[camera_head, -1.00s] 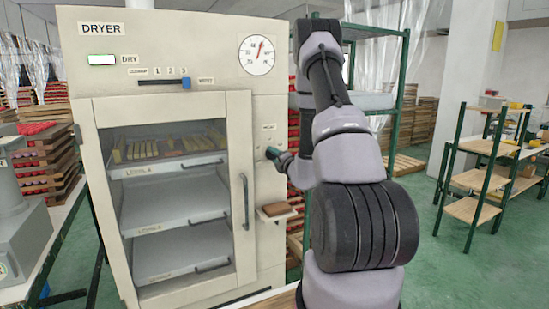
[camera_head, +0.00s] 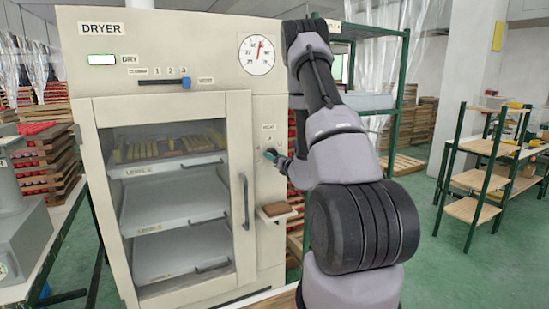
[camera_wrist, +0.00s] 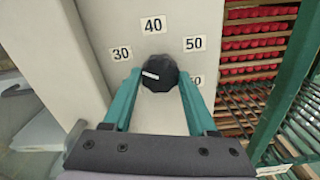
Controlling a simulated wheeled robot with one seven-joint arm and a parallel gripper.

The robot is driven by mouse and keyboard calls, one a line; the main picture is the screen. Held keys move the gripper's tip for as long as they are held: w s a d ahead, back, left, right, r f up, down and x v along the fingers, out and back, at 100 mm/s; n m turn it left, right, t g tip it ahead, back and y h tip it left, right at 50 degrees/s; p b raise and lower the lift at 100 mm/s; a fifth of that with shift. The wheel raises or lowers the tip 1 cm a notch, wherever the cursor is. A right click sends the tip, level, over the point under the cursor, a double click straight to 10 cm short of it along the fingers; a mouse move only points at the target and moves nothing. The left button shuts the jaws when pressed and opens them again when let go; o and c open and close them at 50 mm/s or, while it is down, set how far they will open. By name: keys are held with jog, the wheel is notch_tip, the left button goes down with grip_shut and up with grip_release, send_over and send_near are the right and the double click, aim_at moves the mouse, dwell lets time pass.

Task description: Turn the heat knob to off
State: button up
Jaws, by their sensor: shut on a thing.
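The heat knob (camera_wrist: 158,74) is a black, many-sided knob on the pale front of the dryer (camera_head: 205,35). A 50 label and a partly hidden label are to the right; no off label shows. My gripper (camera_wrist: 158,80) has its teal fingers on both sides of the knob, shut on it. In the head view my gripper (camera_head: 272,155) is at the dryer's right side, below the heat label, and hides most of the knob.
The dryer's glass door (camera_head: 170,190) is closed, with its handle (camera_head: 244,200) left of my gripper. A small shelf with a brown block (camera_head: 276,209) juts out below. A green rack (camera_head: 400,100) stands to the right; open floor lies beyond.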

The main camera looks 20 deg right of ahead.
jog(key=n, duration=1.1)
jog(key=shift+f, duration=0.15)
jog(key=shift+s+n, duration=0.1)
jog(key=shift+n, duration=0.3)
jog(key=o, duration=1.4)
jog(key=shift+c, duration=0.2)
jog(key=s, duration=1)
jog(key=shift+s+d, duration=0.25)
jog(key=shift+s, duration=0.1)
